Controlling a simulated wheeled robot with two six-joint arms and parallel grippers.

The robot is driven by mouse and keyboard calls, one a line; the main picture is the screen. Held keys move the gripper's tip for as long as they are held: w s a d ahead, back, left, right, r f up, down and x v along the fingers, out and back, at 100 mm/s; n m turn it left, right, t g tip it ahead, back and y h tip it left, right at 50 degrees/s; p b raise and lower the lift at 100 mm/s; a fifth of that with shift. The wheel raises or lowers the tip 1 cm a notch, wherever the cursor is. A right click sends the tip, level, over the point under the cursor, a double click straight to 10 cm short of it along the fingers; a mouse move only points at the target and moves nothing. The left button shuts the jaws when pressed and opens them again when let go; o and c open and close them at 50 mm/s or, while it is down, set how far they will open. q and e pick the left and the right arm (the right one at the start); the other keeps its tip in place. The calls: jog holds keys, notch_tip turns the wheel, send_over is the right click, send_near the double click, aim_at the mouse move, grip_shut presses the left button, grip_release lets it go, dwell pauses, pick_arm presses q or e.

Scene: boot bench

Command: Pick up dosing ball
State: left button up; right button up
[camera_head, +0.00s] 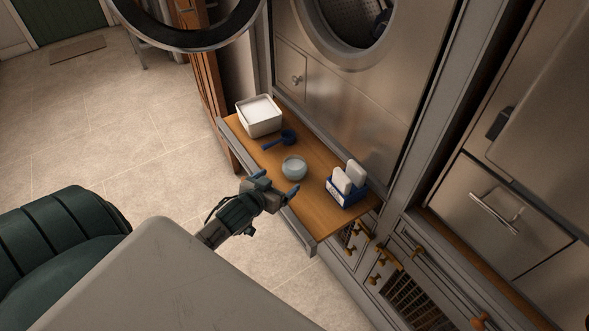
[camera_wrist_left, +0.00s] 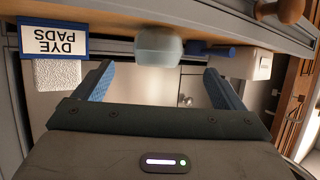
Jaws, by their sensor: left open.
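The dosing ball (camera_head: 294,167) is a small pale grey-green rounded cup on the wooden pull-out shelf (camera_head: 317,208). It also shows in the left wrist view (camera_wrist_left: 160,46), where the picture is upside down and the ball lies between and beyond the fingers. My left gripper (camera_head: 277,184) is at the shelf's front edge, just in front of the ball and apart from it. Its two blue fingertips are spread and nothing is between them; the left wrist view shows them too (camera_wrist_left: 158,84). My right gripper is in neither view.
A blue scoop (camera_head: 280,140) and a white tub (camera_head: 259,115) of white powder stand left of the ball. A blue box (camera_head: 347,188) labelled DYE PADS, holding white pads, stands to the right. The washer's open round door (camera_head: 187,40) hangs at upper left.

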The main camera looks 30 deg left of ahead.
aim_at(289, 171)
pick_arm(q)
jog(key=x, duration=0.5)
jog(key=shift+w+p, duration=0.2)
jog(key=shift+p, duration=0.1)
jog(key=shift+w, duration=0.3)
jog(key=x, duration=0.1)
jog(key=p+x, duration=0.1)
jog(key=x, duration=0.1)
jog(key=shift+w+d+r, duration=0.15)
jog(key=shift+w+r, duration=0.05)
jog(key=shift+w, duration=0.15)
jog(key=shift+w+f, duration=0.3)
jog(key=shift+w, duration=0.2)
jog(key=c, duration=1.1)
jog(key=shift+o, duration=0.2)
